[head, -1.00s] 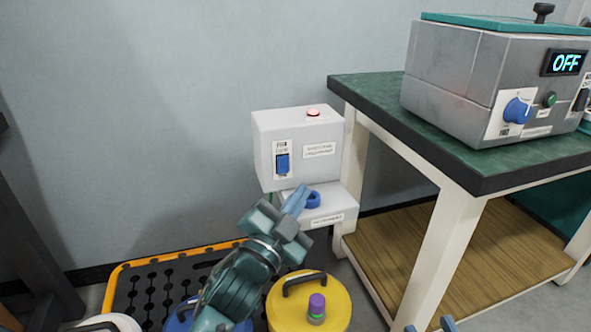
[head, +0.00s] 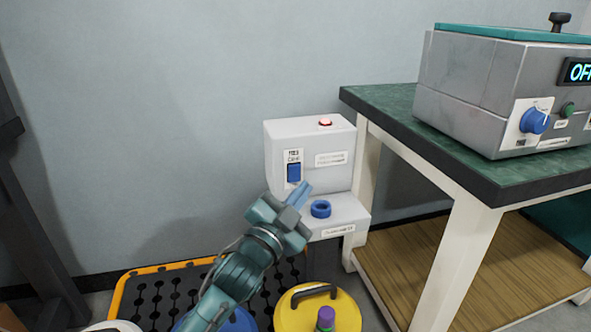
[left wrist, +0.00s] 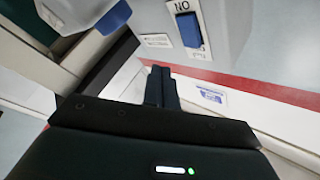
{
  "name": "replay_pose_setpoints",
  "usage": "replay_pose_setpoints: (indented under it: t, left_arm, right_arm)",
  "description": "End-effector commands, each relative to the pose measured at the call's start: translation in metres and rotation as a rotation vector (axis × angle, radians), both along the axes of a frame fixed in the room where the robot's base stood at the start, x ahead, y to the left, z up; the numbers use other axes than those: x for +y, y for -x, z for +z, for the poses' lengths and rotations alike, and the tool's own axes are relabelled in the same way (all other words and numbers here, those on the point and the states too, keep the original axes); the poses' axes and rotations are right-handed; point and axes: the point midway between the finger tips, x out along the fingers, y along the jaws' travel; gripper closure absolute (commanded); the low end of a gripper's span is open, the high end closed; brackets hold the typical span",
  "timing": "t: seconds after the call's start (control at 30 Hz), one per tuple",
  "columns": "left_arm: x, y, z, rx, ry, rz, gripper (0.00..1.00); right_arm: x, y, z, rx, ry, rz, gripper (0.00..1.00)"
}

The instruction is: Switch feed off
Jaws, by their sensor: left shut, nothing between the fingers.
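The white feed box (head: 310,133) stands against the wall, left of the green bench. Its front carries a blue rocker switch (head: 294,173) on a white plate with a small label above. A red lamp (head: 325,122) on its top looks lit. A blue ring (head: 320,208) sits on the lower step. My left gripper (head: 302,192) is shut and empty, just below and right of the switch. In the left wrist view the switch (left wrist: 188,30) is ahead of the closed fingers (left wrist: 161,85), apart from them. My right gripper is not in view.
The green bench (head: 400,125) with a grey machine (head: 468,85) showing "OFF" is at the right. The wall side is clear.

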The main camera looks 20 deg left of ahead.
Motion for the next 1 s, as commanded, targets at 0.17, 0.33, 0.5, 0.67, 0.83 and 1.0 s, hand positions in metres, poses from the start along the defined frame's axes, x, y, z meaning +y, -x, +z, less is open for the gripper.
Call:
replay_pose_setpoints:
  t: [0.17,0.33,0.5,0.67,0.83,1.0]
  left_arm:
    - [0.012,-0.018,0.004,0.000,-0.002,0.000,1.00]
    - [0.018,-0.026,0.005,0.000,0.001,0.000,1.00]
    - [0.020,-0.029,0.005,0.000,0.002,0.000,1.00]
    - [0.019,-0.028,0.004,0.000,0.001,0.000,1.00]
    - [0.019,-0.028,0.005,0.000,0.001,0.000,1.00]
    - [0.019,-0.028,0.004,0.000,0.001,0.000,1.00]
  right_arm:
    - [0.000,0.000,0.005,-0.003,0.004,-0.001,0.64]
    - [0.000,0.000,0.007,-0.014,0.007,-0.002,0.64]
    - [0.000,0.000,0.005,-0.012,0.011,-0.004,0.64]
    - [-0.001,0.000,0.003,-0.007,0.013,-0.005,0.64]
    - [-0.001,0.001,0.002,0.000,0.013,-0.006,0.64]
    - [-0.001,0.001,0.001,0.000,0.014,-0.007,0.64]
